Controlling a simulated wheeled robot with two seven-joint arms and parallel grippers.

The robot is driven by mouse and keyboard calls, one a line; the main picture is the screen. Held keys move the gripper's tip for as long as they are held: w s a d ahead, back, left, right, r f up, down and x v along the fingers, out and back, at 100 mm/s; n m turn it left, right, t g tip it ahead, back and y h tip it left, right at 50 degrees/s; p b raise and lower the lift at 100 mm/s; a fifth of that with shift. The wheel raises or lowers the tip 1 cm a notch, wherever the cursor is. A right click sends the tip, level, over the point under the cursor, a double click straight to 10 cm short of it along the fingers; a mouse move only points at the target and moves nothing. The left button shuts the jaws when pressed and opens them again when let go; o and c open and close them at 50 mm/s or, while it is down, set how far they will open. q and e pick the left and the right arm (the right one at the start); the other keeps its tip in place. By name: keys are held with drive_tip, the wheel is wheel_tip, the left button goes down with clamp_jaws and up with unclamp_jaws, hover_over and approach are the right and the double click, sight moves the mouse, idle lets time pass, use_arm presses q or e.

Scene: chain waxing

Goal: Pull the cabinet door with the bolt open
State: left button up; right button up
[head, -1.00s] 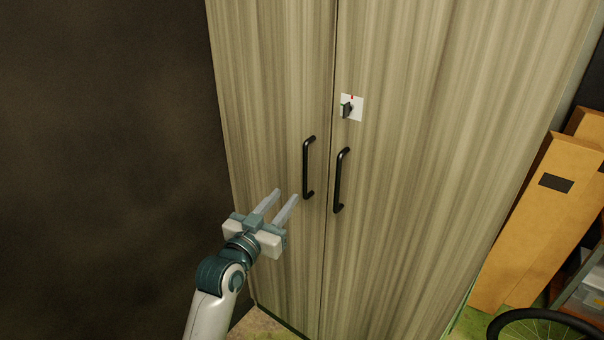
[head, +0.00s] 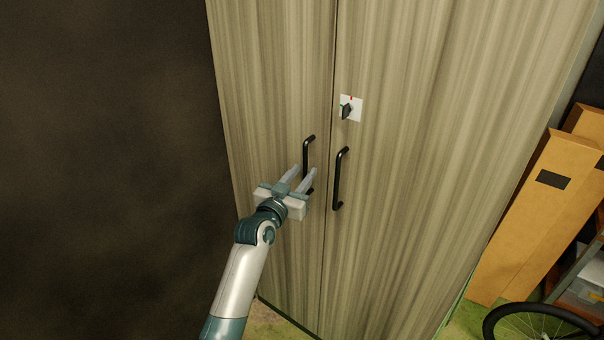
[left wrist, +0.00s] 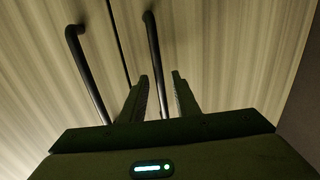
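The cabinet has two striped wood doors, a left door (head: 270,90) and a right door (head: 430,140), both closed. A black bar handle (head: 306,152) is on the left door and another (head: 339,180) on the right door. A dark knob (head: 346,110) on a white plate sits on the right door; no other bolt shows. My left gripper (head: 305,170) is open at the left door's handle, partly hiding it. In the left wrist view the handle (left wrist: 152,45) runs between the open fingers (left wrist: 160,78); contact cannot be told. My right gripper is out of view.
A dark wall (head: 100,150) is at the left. At the right, tall cardboard boxes (head: 540,210) lean beside the cabinet, with a bicycle wheel (head: 540,325) and a shelf with a bin below. A little floor shows before the cabinet.

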use_arm(q)
clamp_jaws()
drive_tip(key=shift+s+a, duration=0.1)
drive_tip(key=shift+a, duration=0.05)
